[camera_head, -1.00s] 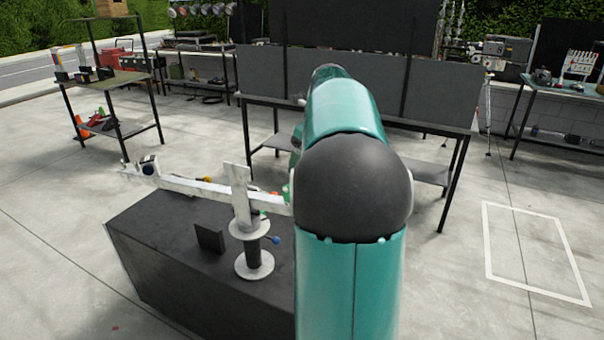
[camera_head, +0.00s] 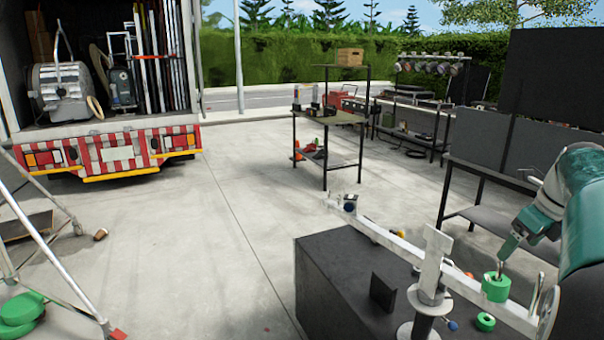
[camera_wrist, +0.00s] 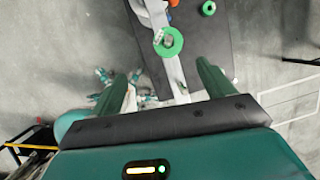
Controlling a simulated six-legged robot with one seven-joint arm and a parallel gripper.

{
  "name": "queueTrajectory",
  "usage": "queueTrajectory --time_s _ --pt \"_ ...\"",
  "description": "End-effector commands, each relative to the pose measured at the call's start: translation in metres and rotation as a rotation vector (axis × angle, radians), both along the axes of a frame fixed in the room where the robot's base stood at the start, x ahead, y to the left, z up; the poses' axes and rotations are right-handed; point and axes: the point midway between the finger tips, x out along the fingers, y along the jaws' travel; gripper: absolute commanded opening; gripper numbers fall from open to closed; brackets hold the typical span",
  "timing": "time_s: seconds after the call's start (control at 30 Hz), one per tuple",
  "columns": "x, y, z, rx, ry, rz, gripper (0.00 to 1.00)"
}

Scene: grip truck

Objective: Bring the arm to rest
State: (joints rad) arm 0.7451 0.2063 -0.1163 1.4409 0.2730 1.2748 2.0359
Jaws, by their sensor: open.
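My teal and dark arm fills the right edge of the head view, bent over a dark case (camera_head: 340,265). My gripper (camera_head: 515,240) hangs near the case, partly hidden by the arm. In the wrist view, my gripper (camera_wrist: 163,76) has its two green fingers spread apart with nothing held between them. A green tape roll (camera_head: 495,287) is at the white bar (camera_head: 393,243) of a stand on the case. The same roll (camera_wrist: 168,42) shows beyond the fingers in the wrist view, apart from them.
A second green roll (camera_head: 485,322) lies on the case. An open truck (camera_head: 110,150) with gear stands at the left, beside a ladder (camera_head: 50,240). A shelf table (camera_head: 330,118) and a hedge are behind. Bare concrete lies between truck and case.

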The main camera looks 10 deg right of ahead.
Motion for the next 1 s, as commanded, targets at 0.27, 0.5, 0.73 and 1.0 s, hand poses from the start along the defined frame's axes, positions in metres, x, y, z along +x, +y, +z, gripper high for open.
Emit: queueTrajectory --time_s 0.27,0.5,0.73,1.0 --pt "-0.001 0.143 0.01 -0.265 -0.015 0.737 0.81" --pt "-0.039 0.26 -0.007 -0.558 -0.025 1.467 0.81" --pt "-0.096 0.345 -0.045 -0.876 -0.028 2.156 0.81" --pt "-0.141 0.388 -0.084 -1.151 -0.01 2.66 0.81"
